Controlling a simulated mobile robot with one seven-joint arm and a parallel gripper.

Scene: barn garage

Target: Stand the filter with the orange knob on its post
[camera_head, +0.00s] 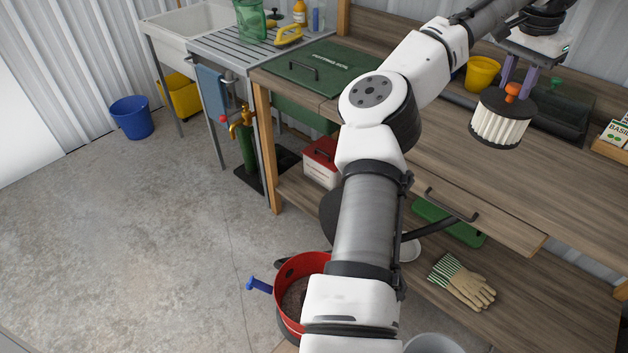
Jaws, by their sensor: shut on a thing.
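The filter (497,128) has white pleats, a black cap and base, and an orange knob (513,90) on top. It hangs upright over the wooden bench at the right; its exact height above the bench is hard to tell. My gripper (517,80) is above it, with its purple fingers shut on the orange knob. A red round tub (283,318) with a blue latch (259,285) stands open at the bottom, with dark grey-brown matter inside. My arm covers much of the tub. I cannot make out a post.
The wooden bench (560,195) has a yellow pot (482,73), a dark tray (565,115) and a basil packet (616,132) near the filter. Gloves (461,282) lie on the lower shelf. A blue bucket (132,118) stands at left. The concrete floor between is clear.

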